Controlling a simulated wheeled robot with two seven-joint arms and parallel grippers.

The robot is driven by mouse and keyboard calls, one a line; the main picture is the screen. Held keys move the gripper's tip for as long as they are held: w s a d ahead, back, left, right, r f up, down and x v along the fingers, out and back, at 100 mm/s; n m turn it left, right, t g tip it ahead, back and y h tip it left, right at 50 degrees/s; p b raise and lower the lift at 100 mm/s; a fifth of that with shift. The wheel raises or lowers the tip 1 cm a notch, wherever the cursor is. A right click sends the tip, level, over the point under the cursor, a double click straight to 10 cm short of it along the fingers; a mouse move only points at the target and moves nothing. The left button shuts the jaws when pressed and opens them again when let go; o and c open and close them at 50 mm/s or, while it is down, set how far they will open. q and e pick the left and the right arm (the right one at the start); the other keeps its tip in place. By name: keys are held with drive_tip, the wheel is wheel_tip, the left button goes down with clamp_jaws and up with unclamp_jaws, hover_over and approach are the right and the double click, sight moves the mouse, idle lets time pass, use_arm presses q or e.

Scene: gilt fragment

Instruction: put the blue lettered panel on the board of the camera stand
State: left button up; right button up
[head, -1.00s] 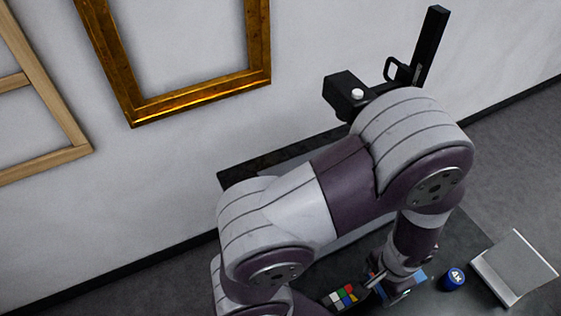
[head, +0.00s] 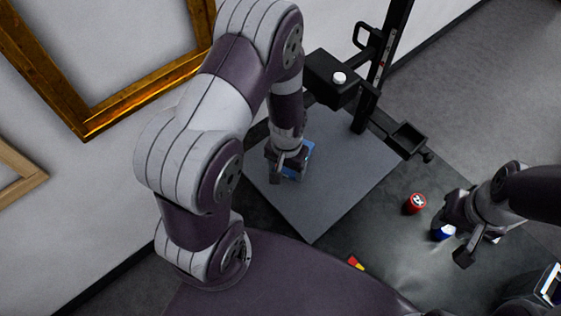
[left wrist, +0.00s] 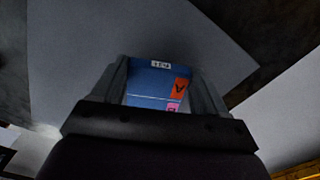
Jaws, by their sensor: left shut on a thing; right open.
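The blue lettered panel (head: 309,150) is in my left gripper (head: 288,168), which is shut on it over the grey board (head: 345,200) of the camera stand. In the left wrist view the panel (left wrist: 150,88) sits between both fingers, with a white label and orange and pink patches; the board (left wrist: 80,50) lies behind it. I cannot tell whether the panel touches the board. The black camera stand (head: 380,75) rises behind the board. My right gripper (head: 461,234) is open, with its fingers close to a blue can (head: 443,233) at the right.
A red can (head: 415,203) stands left of my right gripper. A colour checker (head: 355,262) is partly hidden near the front. A gilt frame (head: 135,98) and a wooden frame (head: 28,180) are on the wall at left. Most of the board is bare.

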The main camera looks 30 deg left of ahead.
use_arm(q)
drive_tip(key=shift+w+a, duration=0.2)
drive_tip(key=shift+a, duration=0.3)
drive_tip(key=shift+w+a, duration=0.2)
drive_tip(key=shift+a, duration=0.25)
wheel_tip(320, 180, down, 3)
drive_tip(key=shift+s+d+r+p, duration=0.1)
drive_tip(key=shift+r+p, duration=0.05)
drive_tip(key=shift+p, duration=0.4)
drive_tip(key=shift+f, duration=0.5)
drive_tip(key=o, duration=1.2)
